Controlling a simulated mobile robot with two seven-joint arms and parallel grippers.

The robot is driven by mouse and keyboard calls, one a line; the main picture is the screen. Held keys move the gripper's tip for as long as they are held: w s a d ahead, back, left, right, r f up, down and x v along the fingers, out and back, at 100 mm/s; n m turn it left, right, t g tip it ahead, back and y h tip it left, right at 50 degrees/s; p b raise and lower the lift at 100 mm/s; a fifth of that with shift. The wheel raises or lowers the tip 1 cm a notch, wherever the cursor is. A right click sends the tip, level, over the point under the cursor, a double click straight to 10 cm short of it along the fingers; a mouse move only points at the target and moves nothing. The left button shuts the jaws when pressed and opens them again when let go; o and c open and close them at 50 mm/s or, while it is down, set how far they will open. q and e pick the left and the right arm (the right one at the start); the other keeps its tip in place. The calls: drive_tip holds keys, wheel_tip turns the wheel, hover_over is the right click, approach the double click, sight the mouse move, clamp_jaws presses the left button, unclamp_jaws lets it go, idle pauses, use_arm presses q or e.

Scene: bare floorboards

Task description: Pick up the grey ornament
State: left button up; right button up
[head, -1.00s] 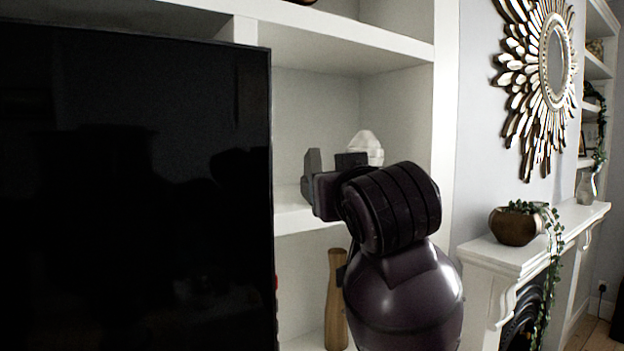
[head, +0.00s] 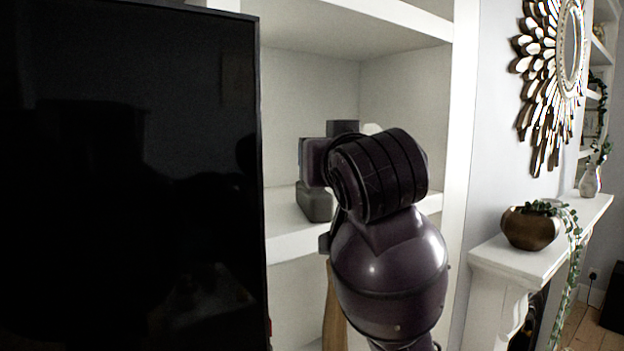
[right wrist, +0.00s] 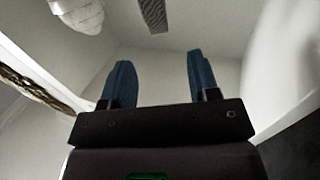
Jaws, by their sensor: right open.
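The grey ornament (head: 314,204) stands on the white shelf in the head view. My right gripper hides its upper part. In the right wrist view, which is upside down, a ridged grey shape, most likely the same ornament (right wrist: 153,14), shows at the top edge, partly cut off. It lies beyond the gap between the fingers. My right gripper (right wrist: 159,58) is open, with nothing between its two dark blue fingers. In the head view the right gripper (head: 322,150) is at the shelf opening, mostly hidden by its own wrist. My left gripper is out of view.
A white ornament (right wrist: 78,14) stands beside the grey one. The shelf's front edge (head: 292,243) and upright (head: 462,150) bound the opening. A large black screen (head: 130,180) is close on the left. A brown pot (head: 530,228) sits on the mantel at right.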

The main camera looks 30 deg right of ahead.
drive_tip(key=shift+f+p+x, duration=0.2)
drive_tip(key=shift+p+x, duration=0.05)
drive_tip(key=shift+x, duration=1.05)
drive_tip(key=shift+f+p+x, duration=0.2)
drive_tip(key=shift+p+x, duration=0.05)
drive_tip(key=shift+x, duration=1.05)
drive_tip(key=shift+f+p+x, duration=0.2)
drive_tip(key=shift+p+x, duration=0.05)
drive_tip(key=shift+x, duration=1.05)
drive_tip(key=shift+s, duration=0.1)
clamp_jaws()
